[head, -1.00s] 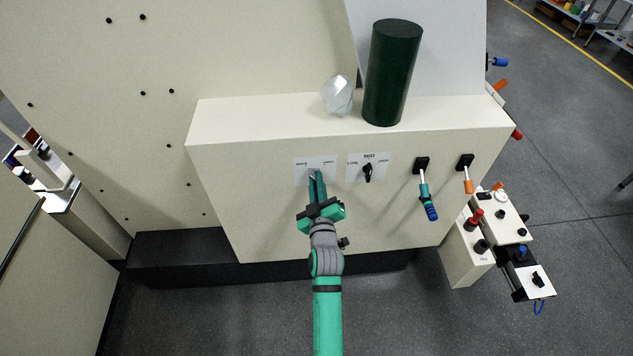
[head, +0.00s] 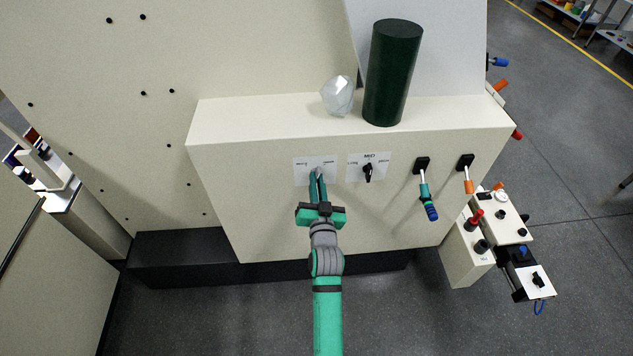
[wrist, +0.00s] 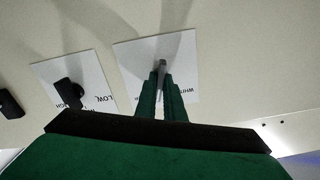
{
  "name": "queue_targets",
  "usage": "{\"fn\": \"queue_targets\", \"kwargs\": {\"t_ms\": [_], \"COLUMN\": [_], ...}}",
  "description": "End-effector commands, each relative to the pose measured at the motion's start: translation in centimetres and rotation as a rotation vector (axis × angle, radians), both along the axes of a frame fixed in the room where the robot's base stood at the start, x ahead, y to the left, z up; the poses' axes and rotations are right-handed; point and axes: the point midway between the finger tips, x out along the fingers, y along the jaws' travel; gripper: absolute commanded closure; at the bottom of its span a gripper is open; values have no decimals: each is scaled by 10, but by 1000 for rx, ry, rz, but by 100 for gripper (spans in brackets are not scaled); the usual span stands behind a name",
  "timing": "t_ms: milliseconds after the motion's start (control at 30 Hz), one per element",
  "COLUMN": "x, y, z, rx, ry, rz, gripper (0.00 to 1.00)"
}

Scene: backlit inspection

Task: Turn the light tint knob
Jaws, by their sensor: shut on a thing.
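The light tint knob, a small grey knob (wrist: 162,65), sits on the left white label plate (head: 302,172) on the front of the cream panel box. The plate shows in the wrist view (wrist: 187,52) with partly hidden lettering that seems to begin "WHIT". My gripper (head: 318,178) reaches the plate from below. In the wrist view, its two green fingers (wrist: 163,82) are closed on either side of the knob. The fingers hide most of the knob in the head view.
A second plate with a black knob (head: 368,171) is just to the right. A dark green cylinder (head: 392,72) and a clear faceted object (head: 339,96) stand on top.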

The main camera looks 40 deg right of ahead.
Motion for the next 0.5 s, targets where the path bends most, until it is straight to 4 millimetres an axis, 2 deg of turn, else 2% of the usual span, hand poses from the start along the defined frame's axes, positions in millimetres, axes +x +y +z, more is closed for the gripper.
{"fn": "queue_targets", "kwargs": {"t_ms": [500], "x": [0], "y": [1], "z": [0], "rx": [323], "ry": [-199], "rz": [2], "gripper": [100]}}
